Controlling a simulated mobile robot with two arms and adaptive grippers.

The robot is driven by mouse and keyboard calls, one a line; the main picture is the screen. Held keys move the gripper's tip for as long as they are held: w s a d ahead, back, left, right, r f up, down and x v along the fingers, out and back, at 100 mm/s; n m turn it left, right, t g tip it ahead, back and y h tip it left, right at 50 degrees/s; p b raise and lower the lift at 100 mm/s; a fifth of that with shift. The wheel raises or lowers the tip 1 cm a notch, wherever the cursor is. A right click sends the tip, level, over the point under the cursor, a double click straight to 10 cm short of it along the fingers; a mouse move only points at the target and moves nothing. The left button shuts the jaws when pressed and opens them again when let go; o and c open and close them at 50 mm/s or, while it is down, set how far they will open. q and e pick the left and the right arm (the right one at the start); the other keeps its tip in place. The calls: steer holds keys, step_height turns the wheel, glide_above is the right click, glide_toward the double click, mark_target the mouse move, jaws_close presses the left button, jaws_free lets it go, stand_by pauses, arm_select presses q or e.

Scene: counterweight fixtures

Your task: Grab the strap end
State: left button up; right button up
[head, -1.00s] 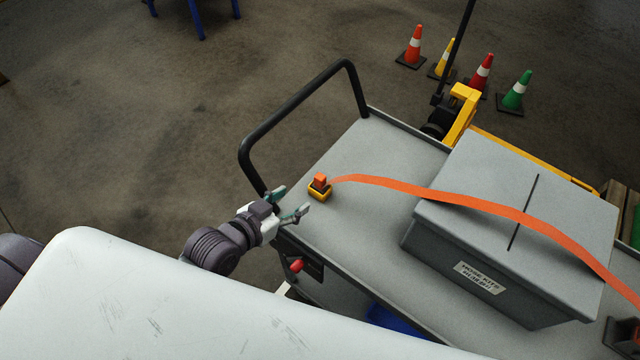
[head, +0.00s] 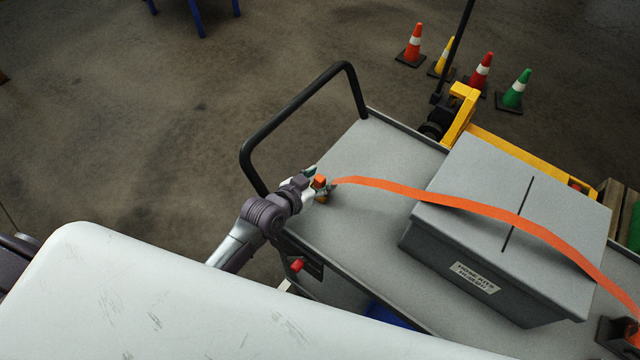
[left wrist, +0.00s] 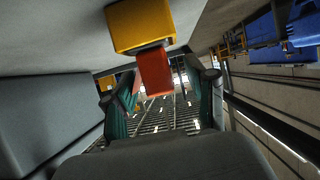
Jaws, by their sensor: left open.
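The strap (head: 475,206) is a flat orange band running from near the cart's left end over the grey lidded box toward the lower right. At its left end is an orange-red block (head: 320,181), which in the left wrist view (left wrist: 155,72) juts from a yellow block (left wrist: 140,26). My left gripper (head: 320,190) is at this end, its fingers partly covering the yellow block in the head view. In the left wrist view its green-padded fingers (left wrist: 158,92) are open, with the orange-red block between or just beyond them; contact cannot be told. My right gripper is not in view.
The grey box (head: 515,240) stands on the grey cart top (head: 370,150). A black handle rail (head: 295,105) rises at the cart's left end. A yellow pallet jack (head: 460,112) and several cones (head: 513,92) stand behind. A white surface (head: 150,300) fills the foreground.

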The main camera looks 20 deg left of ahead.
arm_select(q)
jaws_close()
stand_by(0.3)
steer(key=shift+r, duration=0.1)
